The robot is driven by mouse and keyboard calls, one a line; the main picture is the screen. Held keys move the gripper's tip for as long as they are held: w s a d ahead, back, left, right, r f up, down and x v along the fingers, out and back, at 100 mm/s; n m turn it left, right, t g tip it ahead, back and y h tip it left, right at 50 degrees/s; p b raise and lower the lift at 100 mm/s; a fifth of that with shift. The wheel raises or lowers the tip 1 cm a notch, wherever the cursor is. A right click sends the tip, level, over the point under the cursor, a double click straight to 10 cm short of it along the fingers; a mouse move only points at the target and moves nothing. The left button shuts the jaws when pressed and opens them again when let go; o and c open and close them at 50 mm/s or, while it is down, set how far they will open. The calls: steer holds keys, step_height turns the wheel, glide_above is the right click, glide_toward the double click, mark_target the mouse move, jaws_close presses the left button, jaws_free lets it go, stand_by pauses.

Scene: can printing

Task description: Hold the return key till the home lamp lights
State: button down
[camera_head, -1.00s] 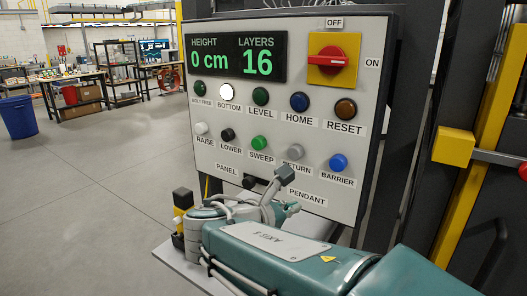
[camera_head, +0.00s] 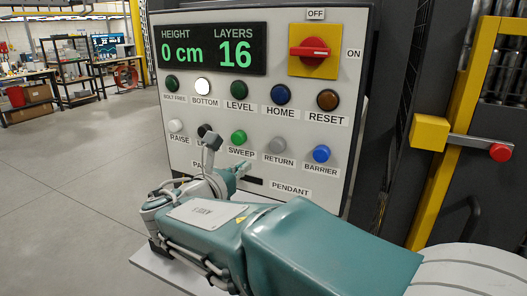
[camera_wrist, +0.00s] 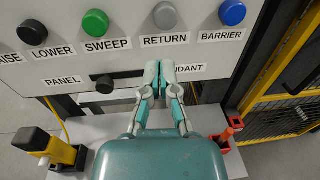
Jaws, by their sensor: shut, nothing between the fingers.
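The return key (camera_head: 277,145) is a grey round button in the lower row of the white control panel (camera_head: 180,152), between the green sweep key and the blue barrier key. In the wrist view the return key (camera_wrist: 165,15) is at the top edge. The home lamp (camera_head: 280,95) is dark blue and unlit. My gripper (camera_head: 243,165) is left of and below the return key in the head view. In the wrist view my gripper (camera_wrist: 160,68) is shut and empty, below the return key and over the pendant label. Its tips are apart from the key.
The bottom lamp (camera_head: 202,87) glows white. The display (camera_head: 211,50) reads 0 cm and 16 layers. The red switch (camera_head: 310,51) is at the upper right. The panel selector (camera_wrist: 104,84) is left of my fingers. A yellow post (camera_head: 430,185) stands right of the panel.

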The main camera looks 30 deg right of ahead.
mark_target(273, 147)
steer(key=x, duration=1)
steer(key=shift+s+d+f, duration=0.1)
steer(key=shift+s+d, duration=0.15)
steer(key=shift+d, duration=0.2)
steer(key=shift+w, duration=0.15)
steer(key=shift+w+a, duration=0.15)
